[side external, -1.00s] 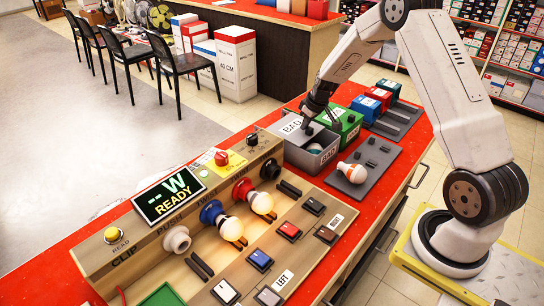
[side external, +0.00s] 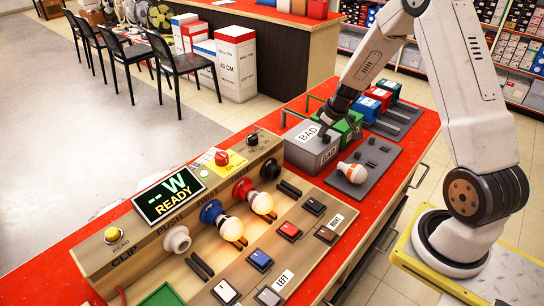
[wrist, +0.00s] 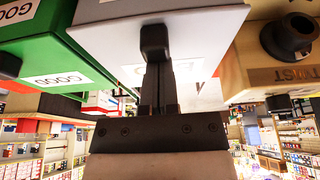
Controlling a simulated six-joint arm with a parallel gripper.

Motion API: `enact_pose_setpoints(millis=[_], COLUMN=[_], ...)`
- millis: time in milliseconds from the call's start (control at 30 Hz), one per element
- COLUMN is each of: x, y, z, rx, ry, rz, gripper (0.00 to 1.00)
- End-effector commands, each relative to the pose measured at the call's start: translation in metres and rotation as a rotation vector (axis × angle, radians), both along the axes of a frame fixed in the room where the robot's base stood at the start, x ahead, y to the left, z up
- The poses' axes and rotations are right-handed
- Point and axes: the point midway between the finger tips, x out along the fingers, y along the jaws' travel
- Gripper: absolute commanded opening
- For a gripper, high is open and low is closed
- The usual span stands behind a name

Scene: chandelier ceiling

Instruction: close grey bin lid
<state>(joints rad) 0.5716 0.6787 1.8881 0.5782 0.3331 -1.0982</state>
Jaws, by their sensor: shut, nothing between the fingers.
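The grey bin (side external: 306,157) stands on the red bench, with a BAD label on its front. Its grey lid (side external: 297,130), also labelled BAD, lies down over the top, and no interior shows. Whether a thin gap is left I cannot tell. My gripper (side external: 325,133) is shut and empty, its tips at the front right part of the lid. In the wrist view the shut fingers (wrist: 156,42) point at the pale grey bin (wrist: 215,35) and partly hide its label. Whether the tips touch the lid I cannot tell.
A light bulb (side external: 352,172) lies on a dark grey tray in front. The wooden panel (side external: 180,232) with sockets and switches is at the left.

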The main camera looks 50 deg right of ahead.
Motion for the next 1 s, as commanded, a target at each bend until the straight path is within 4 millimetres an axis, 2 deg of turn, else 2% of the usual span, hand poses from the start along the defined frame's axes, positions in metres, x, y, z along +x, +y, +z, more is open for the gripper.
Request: enact_pose_setpoints(millis=[67,267,667,1000], x=[-0.004,0.003,0.041,0.029], y=[0.001,0.001,0.001,0.000], z=[-0.004,-0.005,-0.001,0.034], rx=[0.008,0.008,0.001,-0.001], ry=[0.012,0.013,0.002,-0.002], rz=[-0.001,0.002,0.001,-0.001], gripper=[0.00,0.00,0.00,0.00])
